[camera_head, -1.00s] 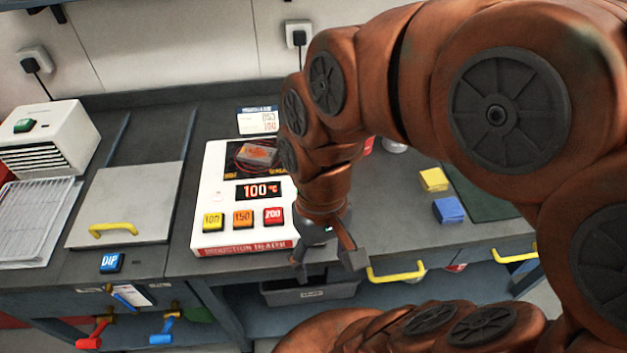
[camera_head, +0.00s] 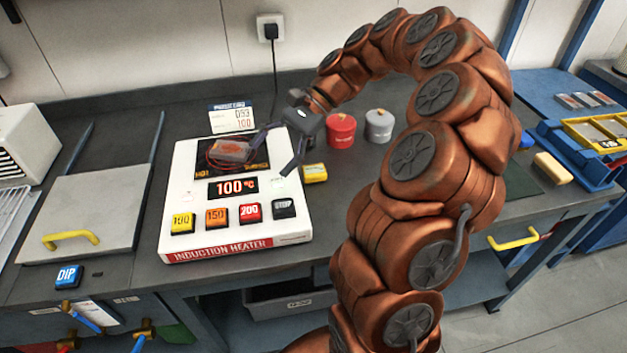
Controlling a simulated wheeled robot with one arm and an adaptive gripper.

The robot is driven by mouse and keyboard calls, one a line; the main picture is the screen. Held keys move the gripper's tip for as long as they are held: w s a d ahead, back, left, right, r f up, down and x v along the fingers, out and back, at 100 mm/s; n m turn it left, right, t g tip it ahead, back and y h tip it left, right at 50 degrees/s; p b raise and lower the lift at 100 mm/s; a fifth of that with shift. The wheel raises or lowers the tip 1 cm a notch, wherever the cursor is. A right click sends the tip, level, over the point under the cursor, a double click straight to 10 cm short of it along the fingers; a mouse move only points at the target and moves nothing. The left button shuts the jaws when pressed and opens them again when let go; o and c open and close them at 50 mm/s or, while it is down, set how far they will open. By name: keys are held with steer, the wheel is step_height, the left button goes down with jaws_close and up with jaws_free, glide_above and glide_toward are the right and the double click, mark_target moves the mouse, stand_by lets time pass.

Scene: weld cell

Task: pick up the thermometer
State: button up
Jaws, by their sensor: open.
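I cannot make out a thermometer with certainty. A small sign with digits (camera_head: 231,117) stands at the back behind the induction heater (camera_head: 190,235); the frames do not show whether it is the thermometer. I see nothing between the fingers.
A red canister (camera_head: 340,131) and a grey canister (camera_head: 379,126) stand right of my gripper. A yellow block (camera_head: 314,173) lies beside the heater. A lidded bay with a yellow handle (camera_head: 71,240) is at left. A blue-and-yellow tray (camera_head: 600,140) is at right.

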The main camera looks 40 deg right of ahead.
mark_target(314, 170)
steer(key=d+f+m+t+b, duration=0.1)
steer(key=d+f+m+t, duration=0.1)
steer(key=d, duration=0.4)
steer(key=w+d+f+m+t+y+b, duration=0.1)
steer(key=d+f+m, duration=0.3)
steer(key=d+f, duration=0.2)
steer(key=d+f+m+t+b, duration=0.1)
steer(key=d+f+m+t, duration=0.1)
steer(key=d, duration=0.5)
steer(key=shift+w+f+m+t+y, duration=0.2)
steer(key=shift+f+m, duration=0.2)
steer(key=shift+f, duration=0.25)
steer(key=shift+w+f+m+t+y, duration=0.1)
steer(key=shift+f+m+y, duration=0.1)
steer(key=shift+f+m, duration=0.35)
steer(key=shift+p+x, duration=0.7)
steer(key=shift+x, duration=2.85)
steer(key=shift+w+a+f, duration=0.1)
steer(key=shift+w+f, duration=0.05)
steer(key=shift+w, duration=0.15)
steer(key=shift+c, duration=0.3)
steer(key=c, duration=1.2)
